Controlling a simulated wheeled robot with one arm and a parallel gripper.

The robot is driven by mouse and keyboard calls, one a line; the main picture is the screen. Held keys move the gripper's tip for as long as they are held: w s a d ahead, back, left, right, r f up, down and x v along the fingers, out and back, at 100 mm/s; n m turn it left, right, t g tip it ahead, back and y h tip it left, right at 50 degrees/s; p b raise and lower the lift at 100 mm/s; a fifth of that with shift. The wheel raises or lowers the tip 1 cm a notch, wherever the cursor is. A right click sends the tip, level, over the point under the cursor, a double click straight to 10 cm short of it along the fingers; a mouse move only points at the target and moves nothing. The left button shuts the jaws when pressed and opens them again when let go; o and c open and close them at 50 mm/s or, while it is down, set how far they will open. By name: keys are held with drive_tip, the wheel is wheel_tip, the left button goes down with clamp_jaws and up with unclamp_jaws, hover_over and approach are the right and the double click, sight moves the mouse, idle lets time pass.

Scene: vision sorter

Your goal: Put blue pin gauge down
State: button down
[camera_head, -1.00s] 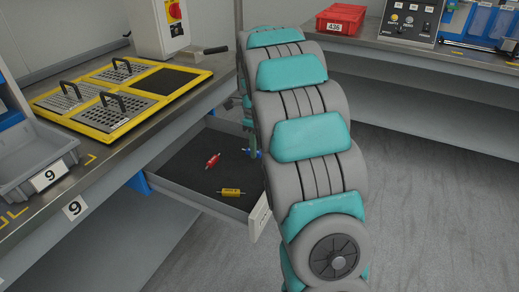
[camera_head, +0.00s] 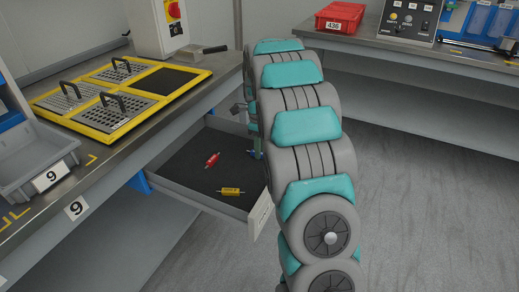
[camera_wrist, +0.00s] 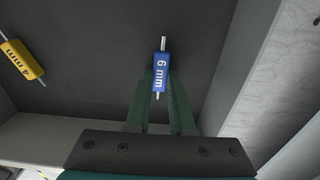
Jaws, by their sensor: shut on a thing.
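The blue pin gauge, marked 6 mm (camera_wrist: 161,72), is between the fingertips of my gripper (camera_wrist: 160,88) in the wrist view. My gripper is shut on its body, and its metal pins stick out at both ends. It is over the dark floor of the open drawer (camera_head: 185,160); I cannot tell whether it touches that floor. In the head view my arm hides most of the gripper.
A red pin gauge (camera_head: 212,160) and a yellow pin gauge (camera_head: 230,191) lie in the drawer; the yellow one, marked 4 mm, also shows in the wrist view (camera_wrist: 22,60). The drawer's side wall (camera_wrist: 240,70) is close on the right. The bench (camera_head: 100,160) overhangs on the left.

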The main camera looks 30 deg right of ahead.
drive_tip(key=shift+f, duration=0.1)
drive_tip(key=c, duration=0.8)
unclamp_jaws()
wheel_tip(320, 180, up, 12)
drive_tip(key=shift+r+b, duration=0.1)
drive_tip(key=shift+b, duration=0.25)
drive_tip(key=s+a+r+n, duration=0.2)
drive_tip(key=s+a+n, duration=0.5)
drive_tip(key=s, duration=0.3)
drive_tip(key=s+a+f+n, duration=0.2)
drive_tip(key=s+a+n, duration=0.1)
drive_tip(key=s+n, duration=0.4)
drive_tip(key=s+a+f+n+g, duration=0.1)
drive_tip(key=s+a+f+n, duration=0.2)
drive_tip(key=s+n, duration=0.4)
drive_tip(key=s+a+f+n, duration=0.2)
drive_tip(key=s+a+n, duration=0.3)
drive_tip(key=s, duration=1.2)
drive_tip(key=shift+f+n+g, duration=0.25)
drive_tip(key=shift+n+g, duration=0.15)
drive_tip(key=shift+n, duration=0.8)
